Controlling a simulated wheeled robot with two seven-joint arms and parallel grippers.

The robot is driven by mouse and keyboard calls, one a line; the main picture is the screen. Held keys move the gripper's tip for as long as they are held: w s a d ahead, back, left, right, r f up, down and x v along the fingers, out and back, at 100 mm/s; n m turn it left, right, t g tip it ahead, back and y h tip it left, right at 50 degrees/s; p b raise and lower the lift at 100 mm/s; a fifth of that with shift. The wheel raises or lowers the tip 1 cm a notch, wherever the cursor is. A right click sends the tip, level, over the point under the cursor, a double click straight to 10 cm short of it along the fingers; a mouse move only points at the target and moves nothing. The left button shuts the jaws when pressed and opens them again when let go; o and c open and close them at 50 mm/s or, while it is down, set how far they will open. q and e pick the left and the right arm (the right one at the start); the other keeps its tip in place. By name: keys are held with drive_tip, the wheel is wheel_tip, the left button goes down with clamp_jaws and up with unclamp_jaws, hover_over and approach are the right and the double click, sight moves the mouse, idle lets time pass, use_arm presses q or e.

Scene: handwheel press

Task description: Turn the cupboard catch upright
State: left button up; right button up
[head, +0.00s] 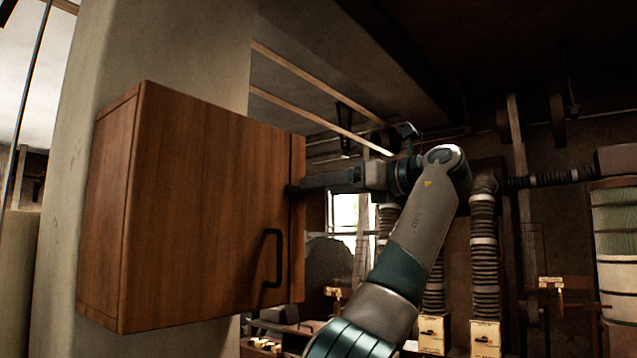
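A brown wooden cupboard (195,210) hangs on a pale pillar, its door shut. A black bar handle (278,258) sits low on the right of the door. My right gripper (298,188) reaches in from the right, level, with its dark tip at the narrow strip along the cupboard's right edge (297,240). The catch cannot be made out apart from the dark gripper tip there, so its angle is hidden. I cannot tell whether the fingers are open or shut, or touching anything. My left gripper is out of view.
The pale pillar (200,50) stands behind the cupboard. Ribbed pipes (485,250) and a drum-like container (615,240) stand in the background at right. Small boxes (487,335) are at the lower right. The space in front of the door is clear.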

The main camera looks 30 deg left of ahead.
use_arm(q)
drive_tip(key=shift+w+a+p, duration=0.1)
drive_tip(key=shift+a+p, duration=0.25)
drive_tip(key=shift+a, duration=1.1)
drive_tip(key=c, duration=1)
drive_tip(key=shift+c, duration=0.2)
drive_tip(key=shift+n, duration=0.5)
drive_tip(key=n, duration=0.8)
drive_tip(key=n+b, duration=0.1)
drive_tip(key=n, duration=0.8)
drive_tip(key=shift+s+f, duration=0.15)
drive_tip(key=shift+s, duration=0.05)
